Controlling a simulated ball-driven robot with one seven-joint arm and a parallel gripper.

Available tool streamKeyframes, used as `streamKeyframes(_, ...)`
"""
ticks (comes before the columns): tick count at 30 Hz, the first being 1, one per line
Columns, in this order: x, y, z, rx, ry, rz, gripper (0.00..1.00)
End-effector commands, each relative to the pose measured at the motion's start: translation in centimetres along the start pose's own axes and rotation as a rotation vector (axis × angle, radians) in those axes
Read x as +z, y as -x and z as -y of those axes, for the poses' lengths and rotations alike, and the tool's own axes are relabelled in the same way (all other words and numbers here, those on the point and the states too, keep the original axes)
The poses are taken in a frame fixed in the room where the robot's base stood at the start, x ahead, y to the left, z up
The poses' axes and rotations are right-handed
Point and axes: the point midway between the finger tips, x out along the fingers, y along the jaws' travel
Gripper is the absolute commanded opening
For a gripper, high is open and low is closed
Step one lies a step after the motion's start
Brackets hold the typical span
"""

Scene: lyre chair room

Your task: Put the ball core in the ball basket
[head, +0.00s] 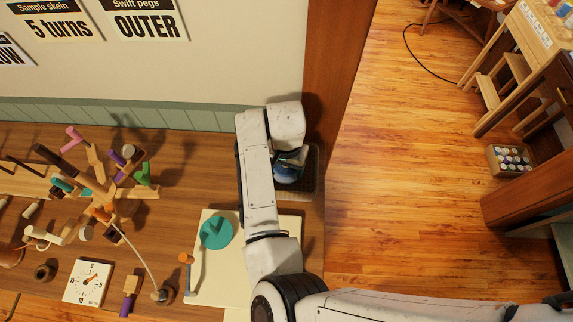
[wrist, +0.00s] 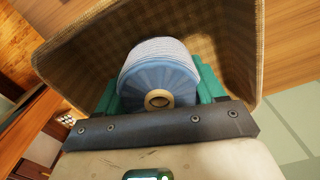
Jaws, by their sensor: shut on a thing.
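The ball core (wrist: 158,62) is a blue wound cylinder with a pale ring around a hole in its end. My gripper (wrist: 158,92) is shut on it, with a green finger on each side. The woven brown ball basket (wrist: 238,45) surrounds the core on several sides in the wrist view, and the core appears at or inside its opening. In the head view, the basket (head: 311,178) stands at the table's right end by the wall, and the blue core (head: 287,174) shows over it, partly hidden by my arm. Whether the core touches the basket floor cannot be told.
A pale board (head: 214,263) with a teal round piece (head: 216,232) lies left of my arm. A wooden peg swift (head: 100,190) and a white dial timer (head: 88,282) stand further left. The wall is close behind the basket; open floor lies right.

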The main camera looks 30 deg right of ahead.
Motion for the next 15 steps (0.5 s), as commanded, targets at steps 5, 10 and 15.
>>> streamKeyframes(5, -0.01, -0.06, -0.01, 0.000, 0.000, 0.000, 0.83)
streamKeyframes(10, 0.00, -0.04, 0.00, 0.000, 0.000, 0.000, 0.94)
streamKeyframes(15, 0.00, 0.01, 0.01, 0.000, 0.000, 0.000, 0.94)
